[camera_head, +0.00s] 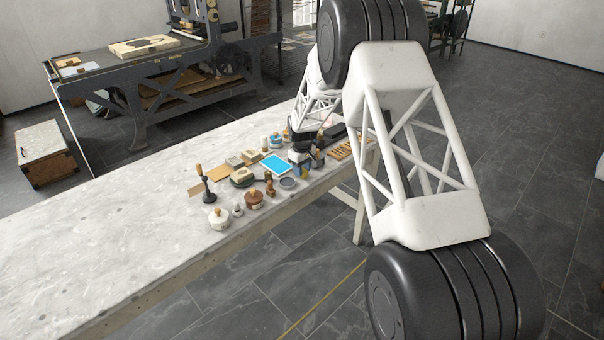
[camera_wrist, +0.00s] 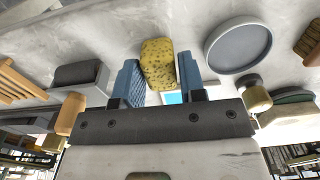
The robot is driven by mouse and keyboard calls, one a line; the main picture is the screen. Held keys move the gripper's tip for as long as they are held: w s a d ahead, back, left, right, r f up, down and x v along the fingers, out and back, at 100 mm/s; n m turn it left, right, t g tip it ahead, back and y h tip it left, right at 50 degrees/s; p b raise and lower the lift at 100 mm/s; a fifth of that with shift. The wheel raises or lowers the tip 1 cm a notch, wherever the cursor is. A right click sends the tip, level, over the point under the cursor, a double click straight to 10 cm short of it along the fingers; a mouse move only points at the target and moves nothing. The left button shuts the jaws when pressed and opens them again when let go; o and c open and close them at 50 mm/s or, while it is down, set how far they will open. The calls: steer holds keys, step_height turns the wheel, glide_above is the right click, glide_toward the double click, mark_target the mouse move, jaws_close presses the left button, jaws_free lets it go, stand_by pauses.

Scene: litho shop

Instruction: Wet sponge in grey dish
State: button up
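The sponge, yellow with dark specks (camera_wrist: 158,62), lies between the two blue fingers of my gripper (camera_wrist: 159,75) in the wrist view. It spans nearly the whole gap and reaches past the fingertips. I cannot tell whether both fingers press on it or whether it is clear of the table. The round, shallow grey dish (camera_wrist: 238,46) is to the right of the fingers in the wrist view and looks empty. In the head view the dish (camera_head: 288,183) is on the table, just in front of my gripper (camera_head: 304,162). The sponge cannot be made out there.
The pale stone table (camera_head: 110,235) is crowded around the gripper. A blue panel (camera_head: 276,165), a wooden-handled tool (camera_head: 270,184), a brown lidded pot (camera_head: 254,199) and a white lidded pot (camera_head: 218,218) stand close by. The table's left part is clear.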

steer(key=c, duration=0.4)
steer(key=shift+r, duration=0.15)
steer(key=shift+r, duration=2.35)
